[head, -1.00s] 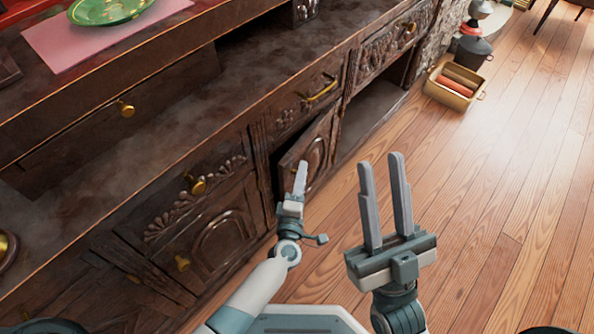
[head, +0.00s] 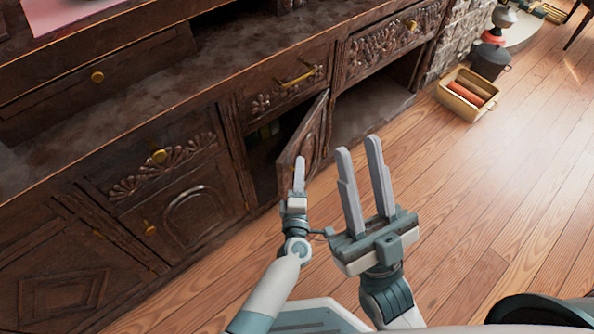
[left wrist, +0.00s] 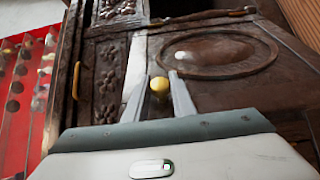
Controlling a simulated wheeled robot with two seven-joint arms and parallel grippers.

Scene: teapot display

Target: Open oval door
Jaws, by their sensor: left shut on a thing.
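The oval door (head: 313,136) is dark carved wood and stands swung out from the cabinet, with a dark interior (head: 262,155) showing beside it. In the left wrist view its face bears a carved oval (left wrist: 222,52). My left gripper (head: 299,162) is at the door's free edge. In the left wrist view its fingers (left wrist: 159,88) are shut on the door's round brass knob (left wrist: 159,83). The knob is hidden in the head view. My right gripper (head: 358,147) is open and empty, in front of the cabinet and to the right of the door.
A drawer with a brass bar handle (head: 298,80) is above the door. An open shelf bay (head: 370,108) lies to its right. Another arched door (head: 192,215) is to the left. A box with rolls (head: 467,94) stands on the floor. The wood floor (head: 480,190) at right is clear.

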